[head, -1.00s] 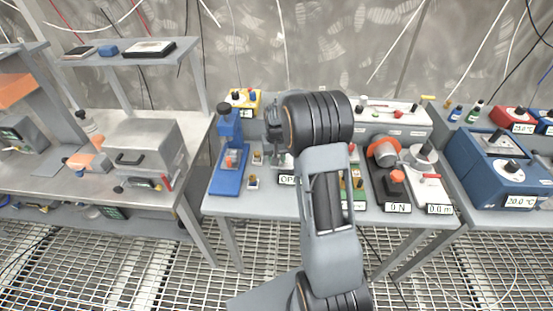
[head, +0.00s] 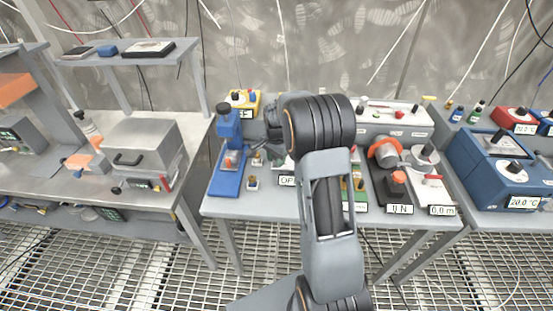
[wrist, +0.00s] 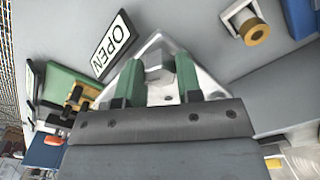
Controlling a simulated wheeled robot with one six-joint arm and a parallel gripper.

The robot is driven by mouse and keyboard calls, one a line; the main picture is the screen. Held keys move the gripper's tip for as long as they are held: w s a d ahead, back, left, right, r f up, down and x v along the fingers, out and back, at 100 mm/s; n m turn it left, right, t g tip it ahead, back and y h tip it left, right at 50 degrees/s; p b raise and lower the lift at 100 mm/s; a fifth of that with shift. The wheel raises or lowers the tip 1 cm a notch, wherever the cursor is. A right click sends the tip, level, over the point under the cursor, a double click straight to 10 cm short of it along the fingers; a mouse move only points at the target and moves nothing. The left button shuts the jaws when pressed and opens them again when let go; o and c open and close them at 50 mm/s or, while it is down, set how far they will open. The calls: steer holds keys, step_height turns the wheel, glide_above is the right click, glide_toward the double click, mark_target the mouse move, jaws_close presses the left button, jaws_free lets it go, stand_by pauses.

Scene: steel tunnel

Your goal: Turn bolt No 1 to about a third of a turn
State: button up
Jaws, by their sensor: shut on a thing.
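A grey metal bolt head (wrist: 157,66) stands on a pale metal plate (wrist: 164,92) in the wrist view. My gripper (wrist: 158,75) has its two green-padded fingers on either side of the bolt head, shut on it. No number on the bolt is readable. A sign reading OPEN (wrist: 115,43) lies left of the plate, and it is partly visible in the head view (head: 287,181). In the head view my arm covers the bolt and my fingers.
A brass-coloured round part (wrist: 254,31) on a white bracket is at the upper right of the wrist view. In the head view a blue stand (head: 228,165) is left of my arm. An orange-capped device (head: 384,150) and a blue box (head: 492,160) are to the right.

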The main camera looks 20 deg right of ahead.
steer(key=shift+m, duration=0.7)
steer(key=o, duration=0.9)
steer(key=shift+o, duration=0.2)
step_height(320, 180, up, 14)
steer(key=shift+a+f, duration=0.1)
stand_by(0.6)
